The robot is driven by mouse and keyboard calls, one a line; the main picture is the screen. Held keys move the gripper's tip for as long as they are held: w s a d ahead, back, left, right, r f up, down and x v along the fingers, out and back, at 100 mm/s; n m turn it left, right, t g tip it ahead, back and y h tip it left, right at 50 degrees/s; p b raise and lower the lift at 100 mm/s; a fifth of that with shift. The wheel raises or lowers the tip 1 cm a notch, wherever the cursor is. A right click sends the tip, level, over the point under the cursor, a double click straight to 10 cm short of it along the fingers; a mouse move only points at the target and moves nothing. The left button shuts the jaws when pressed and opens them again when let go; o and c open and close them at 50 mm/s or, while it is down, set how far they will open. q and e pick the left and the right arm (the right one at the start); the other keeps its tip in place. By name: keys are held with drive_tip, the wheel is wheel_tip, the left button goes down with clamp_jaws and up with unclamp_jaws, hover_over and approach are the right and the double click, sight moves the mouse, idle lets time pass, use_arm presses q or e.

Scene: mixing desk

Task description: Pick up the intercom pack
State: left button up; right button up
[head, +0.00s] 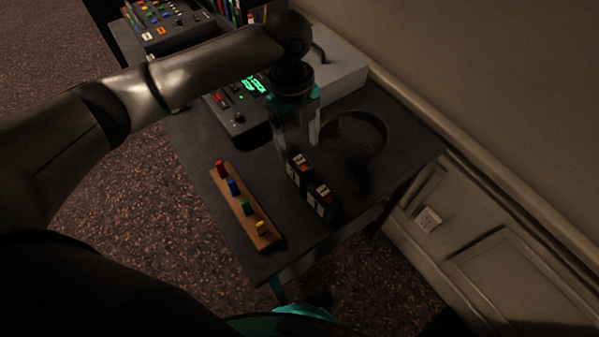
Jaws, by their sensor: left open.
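Two small dark boxes with white labels and orange marks stand close together on the dark desk; they look like intercom packs. The farther pack (299,170) is just below my left gripper, and the nearer pack (321,199) stands a little to its right and toward the desk's front. My left gripper (300,139) points down with its fingers apart and nothing seen between them. Its fingertips are close to the top of the farther pack; I cannot tell whether they touch it. My right gripper is not in view.
A dark headset (378,133) lies right of the gripper. A wooden strip (247,208) with several coloured pegs lies to the left. A device with green lights (239,118) and a grey case (347,70) are behind. The wall borders the desk's right side.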

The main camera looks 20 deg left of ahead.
sight(299, 159)
use_arm(q)
drive_tip(key=shift+f, duration=0.8)
wheel_tip(299, 159, down, 4)
drive_tip(key=shift+s+d+f+b, duration=0.1)
drive_tip(key=shift+s+f+b, duration=0.1)
drive_tip(key=shift+b, duration=0.6)
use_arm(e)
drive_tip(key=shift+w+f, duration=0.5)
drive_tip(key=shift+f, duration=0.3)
use_arm(q)
drive_tip(key=shift+c, duration=0.3)
clamp_jaws()
drive_tip(key=shift+w, duration=0.1)
